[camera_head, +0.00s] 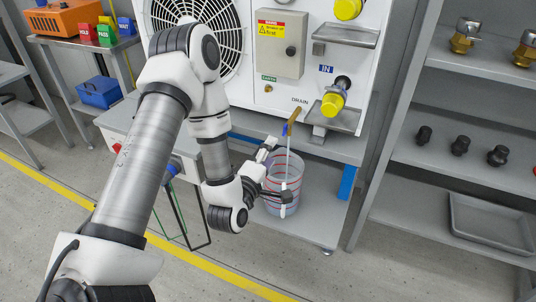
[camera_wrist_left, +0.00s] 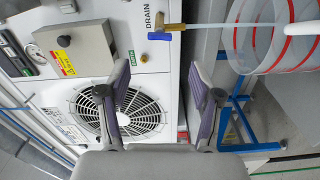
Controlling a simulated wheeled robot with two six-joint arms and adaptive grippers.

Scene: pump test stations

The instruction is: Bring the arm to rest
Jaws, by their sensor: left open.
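My left arm reaches across the head view from the lower left. Its gripper (camera_head: 279,178) is beside a clear bucket with red bands (camera_head: 293,172), at the bucket's left and near side. The fingers are apart with nothing between them; the wrist view also shows the open gripper (camera_wrist_left: 160,85). In that view the bucket (camera_wrist_left: 262,42) stands beyond the fingers at the upper right, apart from them. I cannot tell from the head view whether a finger touches the bucket. My right gripper is not in view.
A brass drain valve (camera_head: 293,117) with a blue handle sits above the bucket, with a pale line running from it into the bucket. The white pump station (camera_head: 265,95) stands behind. A shelf rack (camera_head: 420,190) is at the right, a side table (camera_head: 85,45) at the left.

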